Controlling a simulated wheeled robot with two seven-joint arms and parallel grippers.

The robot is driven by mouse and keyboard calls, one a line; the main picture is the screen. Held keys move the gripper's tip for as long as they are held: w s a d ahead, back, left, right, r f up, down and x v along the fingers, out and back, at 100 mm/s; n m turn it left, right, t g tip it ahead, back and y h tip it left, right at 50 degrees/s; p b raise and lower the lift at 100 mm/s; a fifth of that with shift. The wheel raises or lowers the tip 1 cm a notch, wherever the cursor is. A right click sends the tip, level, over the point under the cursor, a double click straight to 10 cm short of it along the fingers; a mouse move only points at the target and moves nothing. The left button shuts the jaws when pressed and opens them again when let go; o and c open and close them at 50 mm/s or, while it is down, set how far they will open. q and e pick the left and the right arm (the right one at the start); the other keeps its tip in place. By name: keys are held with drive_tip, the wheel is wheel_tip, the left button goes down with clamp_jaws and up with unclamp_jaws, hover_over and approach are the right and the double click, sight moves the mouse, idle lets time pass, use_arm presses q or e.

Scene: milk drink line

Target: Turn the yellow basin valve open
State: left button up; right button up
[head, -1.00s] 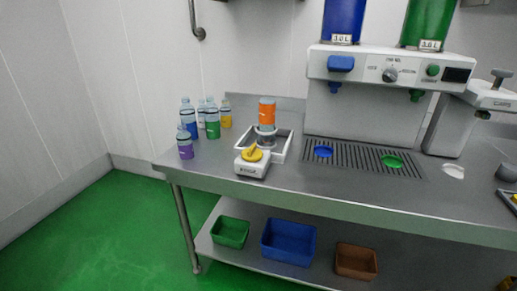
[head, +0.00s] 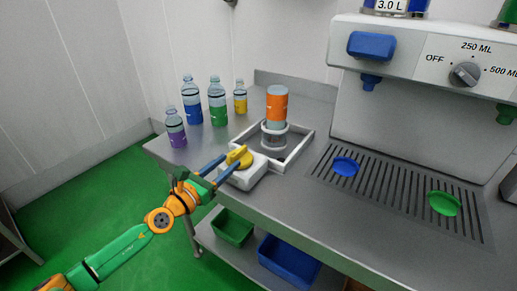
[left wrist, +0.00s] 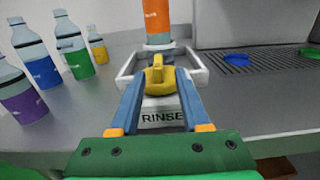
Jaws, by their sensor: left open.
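The yellow basin valve (head: 239,156) sits on a white box marked RINSE (left wrist: 162,117) at the front of a white basin (head: 299,150). In the left wrist view the yellow valve (left wrist: 158,77) has an upright handle on a round base. My left gripper (head: 220,170) is open, its two blue fingers reaching toward the valve. In the left wrist view the fingers lie to the left and right of the valve; I cannot tell whether they touch it. My right gripper is not in view.
An orange-labelled bottle (head: 277,106) stands upside down over the basin. Bottles with purple (head: 176,129), blue (head: 192,103), green (head: 217,103) and yellow (head: 240,97) labels stand at the left. A dispenser (head: 420,60) stands right, above a drain grate (head: 395,190). Green (head: 233,227) and blue (head: 288,262) bins sit below.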

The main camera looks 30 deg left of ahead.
sight(246, 147)
use_arm(q)
drive_tip(key=shift+w+d+f, duration=0.1)
drive_tip(key=shift+w+f, duration=0.05)
drive_tip(key=shift+w, duration=3.05)
clamp_jaws()
